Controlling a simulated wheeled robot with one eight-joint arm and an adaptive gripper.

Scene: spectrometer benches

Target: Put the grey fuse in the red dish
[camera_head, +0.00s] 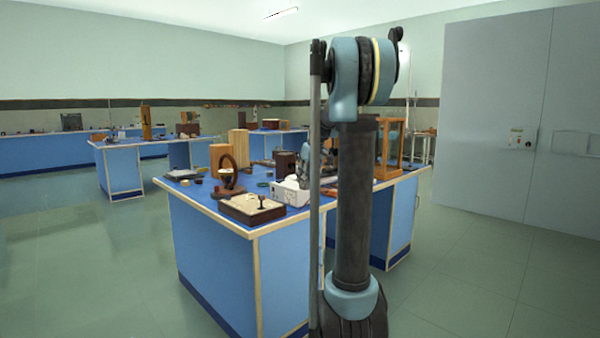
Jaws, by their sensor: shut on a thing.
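My arm stands in front of the blue bench (215,226). My gripper (304,168) shows only in part, left of my arm's upright link, low over the bench top near a white box-shaped instrument (289,193). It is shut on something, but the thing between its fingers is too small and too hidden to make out. I cannot pick out the grey fuse. I cannot pick out the red dish either; several small items on the bench top are too small to tell apart, and my arm hides part of the bench.
A wooden box with a light top (251,209) stands at the bench's front edge, with a dark ring on a stand (228,174) behind it. A wooden-framed case (391,152) stands right of my arm. A large grey cabinet (490,130) is at right. The floor at left is clear.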

